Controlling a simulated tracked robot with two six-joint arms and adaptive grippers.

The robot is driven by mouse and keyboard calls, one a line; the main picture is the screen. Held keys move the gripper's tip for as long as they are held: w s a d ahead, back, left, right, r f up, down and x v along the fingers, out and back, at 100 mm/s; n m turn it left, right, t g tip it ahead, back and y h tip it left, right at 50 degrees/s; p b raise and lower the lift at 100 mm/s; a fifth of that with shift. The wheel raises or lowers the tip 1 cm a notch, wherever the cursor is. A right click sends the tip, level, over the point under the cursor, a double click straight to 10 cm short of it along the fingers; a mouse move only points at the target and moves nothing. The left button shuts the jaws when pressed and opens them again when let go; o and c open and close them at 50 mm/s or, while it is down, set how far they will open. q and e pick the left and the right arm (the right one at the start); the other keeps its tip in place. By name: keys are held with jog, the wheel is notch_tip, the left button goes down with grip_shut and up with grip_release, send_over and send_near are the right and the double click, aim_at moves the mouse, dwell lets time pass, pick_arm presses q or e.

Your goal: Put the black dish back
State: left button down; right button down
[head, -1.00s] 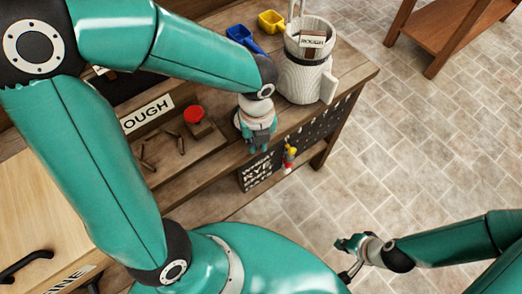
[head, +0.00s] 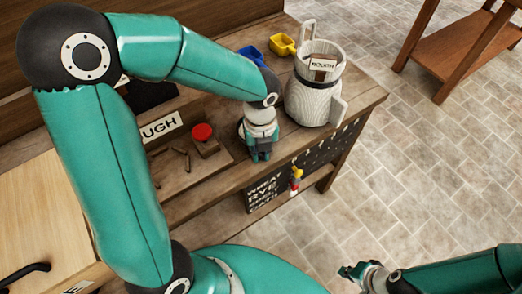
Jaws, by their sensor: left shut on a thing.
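My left gripper (head: 262,155) is low over the front of the wooden bench, pointing down, between the red-topped block and the white ribbed jug. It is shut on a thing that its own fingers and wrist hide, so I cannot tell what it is. I cannot make out the black dish for certain. A dark flat surface (head: 152,96) shows partly behind my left arm, at the back of the bench. My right gripper (head: 352,272) is low over the floor at the bottom right, away from the bench. Its jaw opening is unclear.
The white jug (head: 314,98) with a "ROUGH" tag stands right of my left gripper. Blue (head: 252,54) and yellow (head: 283,44) scoops lie behind. A red-topped block (head: 203,138) and small brown sticks (head: 184,157) lie on the left. A chalkboard (head: 264,194) is on the bench front.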

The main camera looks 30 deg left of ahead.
pick_arm(q)
jog(key=c, duration=1.1)
grip_release()
jog(key=shift+r, duration=0.15)
